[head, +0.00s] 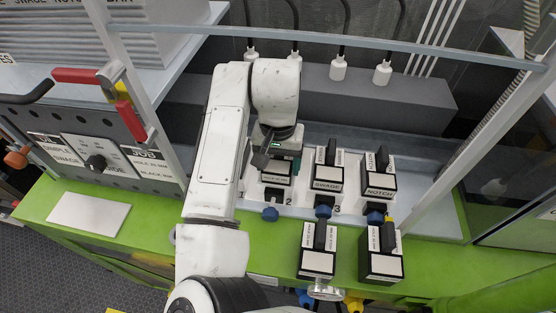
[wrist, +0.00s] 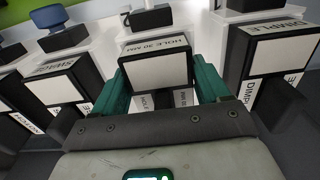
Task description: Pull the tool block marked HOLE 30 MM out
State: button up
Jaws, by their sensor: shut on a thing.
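The tool block marked HOLE 30 MM (wrist: 158,68) is black with a pale face and an upside-down label in the wrist view. My gripper (wrist: 165,84) has a green finger on each side of it and is shut on it. In the head view, my gripper (head: 280,150) is over the station numbered 2, and the block (head: 277,179) shows only partly below it. My arm and gripper hide the rest. I cannot tell how far the block sits in its holder.
The SWAGE block (head: 327,184) and NOTCH block (head: 380,185) stand in holders to the right. The DIMPLE block (wrist: 275,55) is close on the right in the wrist view. Two blocks (head: 318,262) (head: 384,264) stand on the green bench. A rail (head: 330,46) crosses above.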

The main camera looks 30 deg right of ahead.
grip_shut()
jog(key=shift+o, duration=0.6)
grip_release()
jog(key=c, duration=0.6)
jog(key=shift+r, duration=0.1)
